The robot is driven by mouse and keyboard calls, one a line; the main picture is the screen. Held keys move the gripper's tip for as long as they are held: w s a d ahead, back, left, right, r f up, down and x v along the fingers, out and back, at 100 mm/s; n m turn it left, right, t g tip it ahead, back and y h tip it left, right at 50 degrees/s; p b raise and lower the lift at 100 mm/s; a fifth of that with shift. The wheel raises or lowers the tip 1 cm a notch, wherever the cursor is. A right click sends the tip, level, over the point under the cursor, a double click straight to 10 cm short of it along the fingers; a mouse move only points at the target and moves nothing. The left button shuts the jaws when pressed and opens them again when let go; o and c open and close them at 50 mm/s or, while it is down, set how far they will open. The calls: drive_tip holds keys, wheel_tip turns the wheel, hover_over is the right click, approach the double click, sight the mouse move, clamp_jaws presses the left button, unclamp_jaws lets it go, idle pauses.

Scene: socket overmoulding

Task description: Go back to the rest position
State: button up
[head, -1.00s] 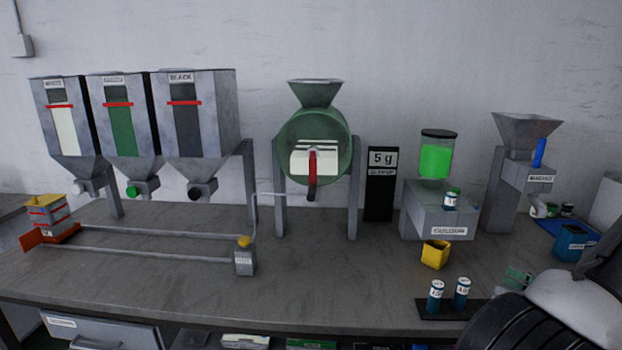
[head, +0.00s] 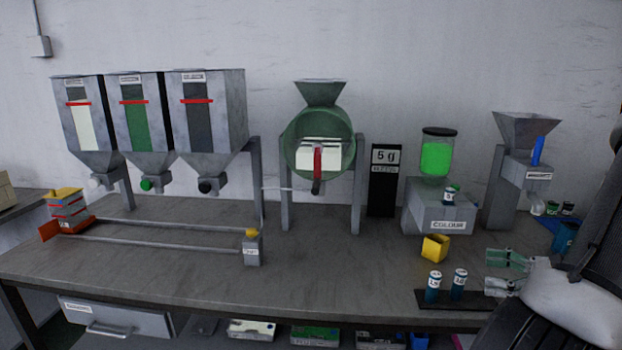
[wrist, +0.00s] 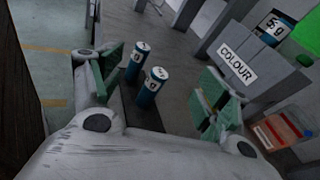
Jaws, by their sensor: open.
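My gripper (head: 505,272) is at the right front of the bench in the head view, with green finger pads. It is open and empty. In the wrist view its two fingers (wrist: 165,95) stand wide apart. Two blue-and-white cylinders (head: 433,286) (head: 458,284) stand upright on a dark plate (head: 440,305) at the bench's front edge, left of my gripper. They also show beyond and between the fingers in the wrist view (wrist: 152,88), with no visible contact.
The COLOUR unit (head: 447,226) with its green jar stands behind, a yellow cup (head: 436,248) before it. A hopper machine (head: 525,175) is at back right. A drum mixer (head: 318,145), three bins (head: 210,120) and a rail carriage (head: 68,212) are further left. The middle front bench is clear.

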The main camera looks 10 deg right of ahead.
drive_tip(key=s+a+r+n+g+h, duration=0.4)
drive_tip(key=a+r+n+g, duration=0.6)
drive_tip(key=a+n, duration=0.3)
drive_tip(key=s+a+r+n+t+h, duration=0.2)
drive_tip(key=s+r+n+t+h, duration=0.2)
drive_tip(key=r+n+h, duration=0.4)
drive_tip(key=shift+s+a+r+n, duration=0.15)
drive_tip(key=shift+s+r+n, duration=0.55)
drive_tip(key=shift+n, duration=0.9)
drive_tip(key=shift+w, duration=0.1)
drive_tip(key=shift+c, duration=0.4)
